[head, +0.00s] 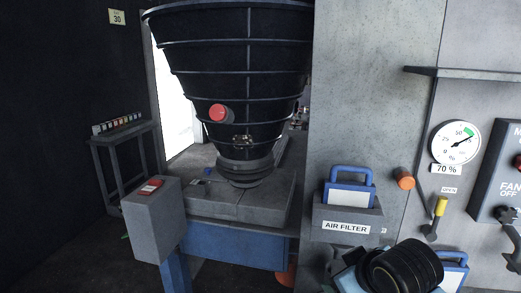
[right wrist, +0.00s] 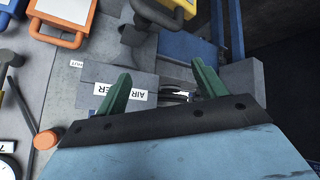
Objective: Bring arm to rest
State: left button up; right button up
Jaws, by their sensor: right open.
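My right arm (head: 405,268) comes in at the bottom right of the head view, below the air filter holder. In the right wrist view my right gripper (right wrist: 160,72) has its two green fingers spread wide, with nothing held between them. The grey holder labelled AIR FILTER (right wrist: 140,84) shows upside down behind and between the fingers; I cannot tell the distance. In the head view the holder (head: 324,214) carries a blue-handled filter (head: 349,188). The right fingers cannot be made out in the head view. My left gripper is not in view.
A grey wall panel carries a gauge (head: 455,142), an orange knob (head: 404,178) and a yellow-handled lever (head: 440,207). A fan control box (head: 493,170) is at right. A large black ribbed hopper (head: 232,75) stands at centre-left. A grey box with a red switch (head: 151,188) stands at left.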

jog(key=s+d+f+m+g+h, duration=0.1)
jog(key=s+d+f+m+g, duration=0.1)
jog(key=s+f, duration=0.9)
jog(key=s+d+f+m+g, duration=0.25)
jog(key=s+f, duration=0.45)
jog(key=s, duration=0.8)
notch_tip(320, 180, down, 30)
jog(key=s+g+b, duration=0.1)
jog(key=g+b, duration=0.1)
jog(key=b, duration=0.4)
pick_arm(q)
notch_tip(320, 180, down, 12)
jog(key=b, duration=0.6)
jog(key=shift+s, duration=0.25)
pick_arm(e)
jog(key=s+d+f+n, duration=0.1)
jog(key=s+d+f, duration=0.2)
jog(key=s+f, duration=1.3)
notch_tip(320, 180, down, 5)
jog(key=shift+s+g, duration=0.35)
jog(key=shift+s, duration=0.05)
